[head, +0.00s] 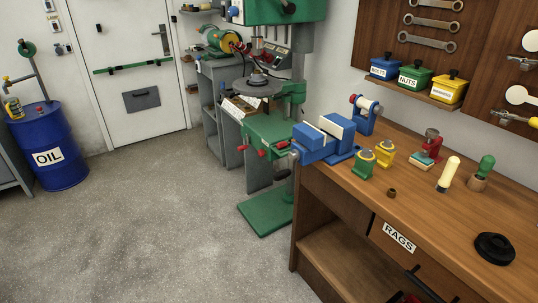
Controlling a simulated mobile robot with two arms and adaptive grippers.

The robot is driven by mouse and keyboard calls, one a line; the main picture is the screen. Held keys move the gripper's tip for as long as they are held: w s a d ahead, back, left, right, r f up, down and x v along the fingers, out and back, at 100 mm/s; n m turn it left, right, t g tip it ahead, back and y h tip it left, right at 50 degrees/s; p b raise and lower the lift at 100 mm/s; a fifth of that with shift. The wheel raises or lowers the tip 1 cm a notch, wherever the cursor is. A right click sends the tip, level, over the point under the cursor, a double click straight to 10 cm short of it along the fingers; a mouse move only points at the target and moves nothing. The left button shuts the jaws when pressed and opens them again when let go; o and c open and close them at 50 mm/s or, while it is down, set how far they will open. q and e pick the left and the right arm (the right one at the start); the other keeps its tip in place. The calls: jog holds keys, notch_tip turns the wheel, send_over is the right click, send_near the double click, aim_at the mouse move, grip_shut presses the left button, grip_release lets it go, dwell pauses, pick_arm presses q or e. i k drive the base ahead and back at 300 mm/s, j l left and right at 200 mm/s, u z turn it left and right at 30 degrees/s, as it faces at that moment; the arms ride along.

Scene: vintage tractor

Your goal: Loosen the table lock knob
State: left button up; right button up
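A green drill press (265,212) stands on the floor beyond the workbench. It has a round grey table (252,90) below its chuck. Several red knobs show low on its front: a left one (243,148), a middle one (262,153) and a right one (282,145). A dark handle (282,175) sits lower down near the column. I cannot tell which of these is the table lock knob, or whether it is tight. The blue vise hides part of the press's right side. Neither of my grippers shows in the head view.
A wooden workbench (430,215) fills the right, with a blue vise (315,140) at its near left corner. A blue oil drum (48,150) stands far left. The grey floor (150,230) between is clear.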

aim_at(261, 152)
jog(key=i+j+z, duration=0.2)
jog(key=z, duration=0.2)
jog(key=i+j+z, duration=0.15)
jog(key=j+z, duration=0.15)
jog(key=z, duration=0.15)
jog(key=i+j+z, duration=0.1)
jog(key=j, duration=0.4)
jog(key=i+j+z, duration=0.1)
jog(key=j, duration=0.4)
jog(key=i+j+z, duration=0.1)
jog(key=j, duration=0.45)
jog(key=i+j+z, duration=0.1)
jog(key=i+j, duration=0.15)
jog(key=j, duration=0.3)
jog(key=j+z, duration=0.1)
jog(key=j, duration=0.4)
jog(key=i, duration=0.05)
